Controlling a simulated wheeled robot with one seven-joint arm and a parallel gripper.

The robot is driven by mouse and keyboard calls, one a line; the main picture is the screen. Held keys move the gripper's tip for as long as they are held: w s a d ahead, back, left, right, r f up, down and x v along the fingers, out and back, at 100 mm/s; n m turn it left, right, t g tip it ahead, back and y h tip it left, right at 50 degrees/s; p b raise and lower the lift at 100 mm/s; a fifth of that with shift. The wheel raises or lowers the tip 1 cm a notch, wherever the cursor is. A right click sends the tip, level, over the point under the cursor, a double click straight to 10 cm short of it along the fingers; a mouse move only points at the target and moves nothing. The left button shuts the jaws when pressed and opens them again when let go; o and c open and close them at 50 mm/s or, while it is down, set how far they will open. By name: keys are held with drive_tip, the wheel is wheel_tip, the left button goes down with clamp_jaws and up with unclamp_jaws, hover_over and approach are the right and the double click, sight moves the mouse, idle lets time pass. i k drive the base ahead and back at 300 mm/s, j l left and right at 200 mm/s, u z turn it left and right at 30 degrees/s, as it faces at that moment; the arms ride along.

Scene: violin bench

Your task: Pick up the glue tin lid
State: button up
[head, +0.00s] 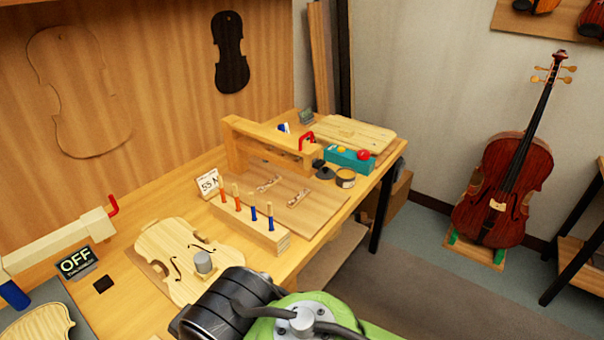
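A small dark round disc (325,173), which looks like the glue tin lid, lies on the bench next to a short tin. The tin (345,178) has a pale label and a brownish top, and looks open. Disc and tin are close together near the bench's right edge, in front of a teal box (349,160). My arm enters at the bottom middle of the head view, well short of the disc. My gripper's fingers cannot be made out.
A wooden frame (262,137) with a red clamp stands behind the disc. A block with upright colored-handled tools (250,228) stands in front. A violin plate (180,245) bears a grey cylinder (203,262). A cello (500,190) stands at the right.

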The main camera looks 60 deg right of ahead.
sight(325, 172)
drive_tip(key=z, duration=2.4)
drive_tip(key=k+j+u, duration=0.15)
drive_tip(key=k, duration=0.2)
